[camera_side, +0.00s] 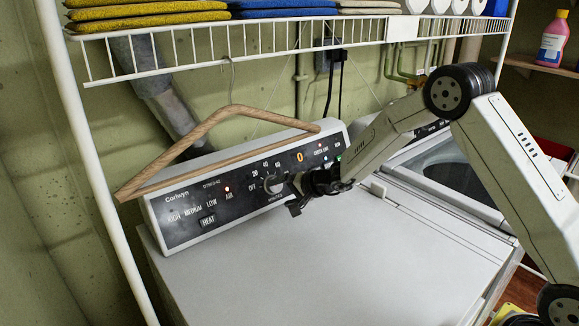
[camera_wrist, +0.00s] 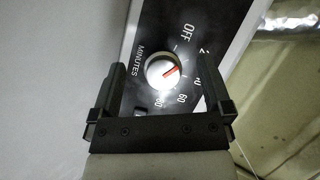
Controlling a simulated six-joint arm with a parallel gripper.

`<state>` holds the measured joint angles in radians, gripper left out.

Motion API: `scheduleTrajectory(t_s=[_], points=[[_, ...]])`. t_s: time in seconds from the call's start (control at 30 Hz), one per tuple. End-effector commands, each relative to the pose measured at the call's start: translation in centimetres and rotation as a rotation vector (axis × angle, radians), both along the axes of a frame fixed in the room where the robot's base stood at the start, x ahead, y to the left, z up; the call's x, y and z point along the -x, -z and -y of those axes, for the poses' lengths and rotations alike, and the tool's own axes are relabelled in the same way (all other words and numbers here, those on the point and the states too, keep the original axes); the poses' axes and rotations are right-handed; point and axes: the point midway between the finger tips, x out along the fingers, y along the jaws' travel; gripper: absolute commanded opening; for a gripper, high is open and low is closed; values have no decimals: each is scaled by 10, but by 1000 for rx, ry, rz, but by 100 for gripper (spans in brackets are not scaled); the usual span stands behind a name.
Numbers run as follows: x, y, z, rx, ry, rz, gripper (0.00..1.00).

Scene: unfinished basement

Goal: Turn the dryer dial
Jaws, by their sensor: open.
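The dryer dial (camera_side: 272,184) is a round knob on the dark control panel (camera_side: 190,215) of the dryer. In the wrist view the dial (camera_wrist: 157,66) is white with a red pointer line. The line points right and slightly up, at the scale between OFF and 60; the exact mark is partly hidden by a finger. My gripper (camera_side: 292,192) is in front of the panel, just right of the dial. In the wrist view my gripper (camera_wrist: 162,78) is open, one finger on each side of the dial, with gaps showing. Whether the fingertips touch the panel cannot be told.
A wooden hanger (camera_side: 215,118) hangs from the wire shelf (camera_side: 200,57) in front of the panel's left part. Folded cloths (camera_side: 145,18) lie on the shelf. The white dryer top (camera_side: 330,255) is clear. An open washer (camera_side: 450,170) stands at right.

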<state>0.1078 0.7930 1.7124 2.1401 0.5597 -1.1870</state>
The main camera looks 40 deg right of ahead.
Motion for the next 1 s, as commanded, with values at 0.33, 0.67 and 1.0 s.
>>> scheduleTrajectory(t_s=[0.33, 0.67, 1.0], points=[[-4, -35, 29, 589, -182, 33, 100], [-4, -40, 34, 672, -205, 36, 100], [-14, -31, 33, 668, -204, 35, 100]])
